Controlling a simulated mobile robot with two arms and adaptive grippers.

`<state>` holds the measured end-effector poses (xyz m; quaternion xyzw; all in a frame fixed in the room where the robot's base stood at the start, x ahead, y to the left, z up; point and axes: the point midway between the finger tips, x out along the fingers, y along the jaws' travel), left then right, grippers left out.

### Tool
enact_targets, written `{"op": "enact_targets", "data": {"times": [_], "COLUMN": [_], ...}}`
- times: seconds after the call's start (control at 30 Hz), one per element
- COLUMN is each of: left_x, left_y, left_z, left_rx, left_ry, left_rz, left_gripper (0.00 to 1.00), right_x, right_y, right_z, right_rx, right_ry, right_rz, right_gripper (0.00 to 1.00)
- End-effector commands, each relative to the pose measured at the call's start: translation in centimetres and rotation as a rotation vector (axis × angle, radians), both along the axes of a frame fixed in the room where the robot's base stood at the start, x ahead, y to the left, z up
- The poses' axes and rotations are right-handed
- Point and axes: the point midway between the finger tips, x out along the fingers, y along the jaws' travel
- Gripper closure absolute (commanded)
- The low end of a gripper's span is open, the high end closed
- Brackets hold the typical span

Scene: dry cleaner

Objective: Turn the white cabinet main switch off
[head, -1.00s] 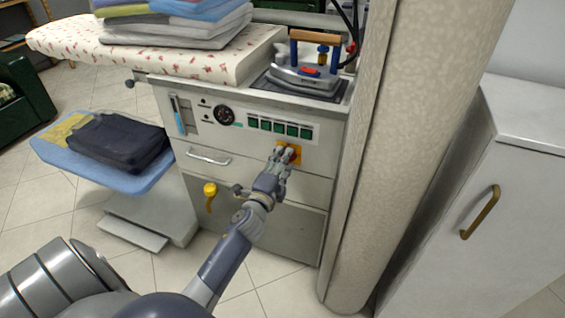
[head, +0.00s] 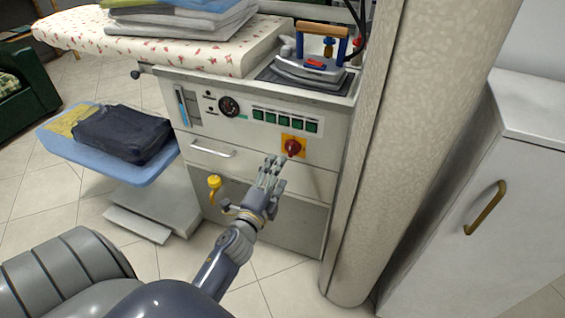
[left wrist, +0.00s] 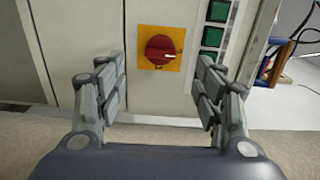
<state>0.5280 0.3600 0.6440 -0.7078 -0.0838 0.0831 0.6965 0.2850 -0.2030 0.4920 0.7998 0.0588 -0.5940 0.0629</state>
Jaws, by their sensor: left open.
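The main switch is a red rotary knob (head: 293,147) on a yellow square plate (head: 284,151), on the front of the white cabinet (head: 228,143). In the left wrist view the knob (left wrist: 161,50) shows a white mark pointing to the right of the picture, and it lies between and beyond the fingers. My left gripper (head: 273,163) is open and empty, just below and left of the knob in the head view, apart from it. The left wrist view shows its fingers (left wrist: 163,88) spread wide. My right gripper is in neither view.
Green buttons (head: 284,121) and a gauge (head: 229,106) sit above the switch. An iron (head: 312,68) stands on top of the cabinet. A thick column (head: 405,140) rises close to the right. A drawer handle (head: 212,149) and yellow valve (head: 214,184) are at the left.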

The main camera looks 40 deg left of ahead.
Motion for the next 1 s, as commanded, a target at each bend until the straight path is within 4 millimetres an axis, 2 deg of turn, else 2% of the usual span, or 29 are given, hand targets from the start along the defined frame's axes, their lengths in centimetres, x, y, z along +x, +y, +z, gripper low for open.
{"op": "enact_targets", "data": {"times": [0.1, 0.3, 1.0], "left_x": [-1.9, -3.4, -3.8], "left_y": [-0.4, -0.8, -0.7], "left_z": [-0.1, 0.0, -0.2], "left_rx": [-0.002, -0.001, -0.030], "left_ry": [0.003, 0.001, 0.006], "left_rz": [0.002, 0.001, 0.014], "left_gripper": [0.38, 0.38, 0.38], "right_x": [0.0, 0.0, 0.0], "right_y": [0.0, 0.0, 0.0], "right_z": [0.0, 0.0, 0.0], "right_rx": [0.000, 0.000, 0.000], "right_ry": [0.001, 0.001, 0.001], "right_rz": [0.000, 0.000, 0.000], "right_gripper": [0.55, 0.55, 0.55]}}
